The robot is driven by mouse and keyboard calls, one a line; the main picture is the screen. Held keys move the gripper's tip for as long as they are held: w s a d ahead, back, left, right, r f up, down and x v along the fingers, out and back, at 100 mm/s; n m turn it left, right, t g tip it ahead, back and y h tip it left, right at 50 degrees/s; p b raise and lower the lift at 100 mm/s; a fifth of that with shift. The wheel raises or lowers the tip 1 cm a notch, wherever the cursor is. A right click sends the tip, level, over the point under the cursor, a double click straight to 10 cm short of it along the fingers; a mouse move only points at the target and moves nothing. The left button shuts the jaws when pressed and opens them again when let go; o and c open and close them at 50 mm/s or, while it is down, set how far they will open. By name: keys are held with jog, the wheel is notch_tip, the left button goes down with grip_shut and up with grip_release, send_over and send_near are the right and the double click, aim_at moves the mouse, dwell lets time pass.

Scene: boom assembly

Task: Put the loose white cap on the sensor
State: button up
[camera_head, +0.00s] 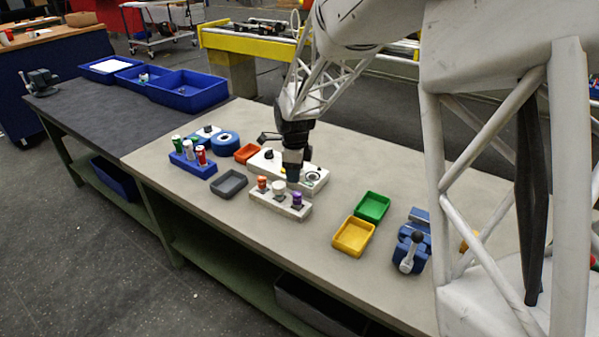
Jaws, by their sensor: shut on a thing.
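My gripper (293,178) points down over the front of a white panel (262,164), just behind a light block (270,203). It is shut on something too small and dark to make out. The light block carries an orange piece (262,183), a white cap-like piece (278,189) and a purple piece (297,200). The white piece is just left of and in front of the fingertips; I cannot tell whether they touch. The panel has a dark knob and a round fitting (313,176) at its right end. I cannot tell which part is the sensor.
A blue rack (191,165) with several coloured cylinders and a grey tray (229,184) are to the left. Green (372,207) and yellow (353,236) trays and a blue clamp-like device (412,245) are to the right. The table's front left is clear.

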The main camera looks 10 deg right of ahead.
aim_at(295, 193)
jog(key=shift+f, duration=0.1)
jog(key=shift+f, duration=2.3)
jog(key=shift+f, duration=1.7)
dwell(1.3)
jog(key=o, duration=1)
jog(key=shift+c, duration=0.2)
jog(key=shift+r, duration=0.15)
jog(key=shift+r, duration=3.4)
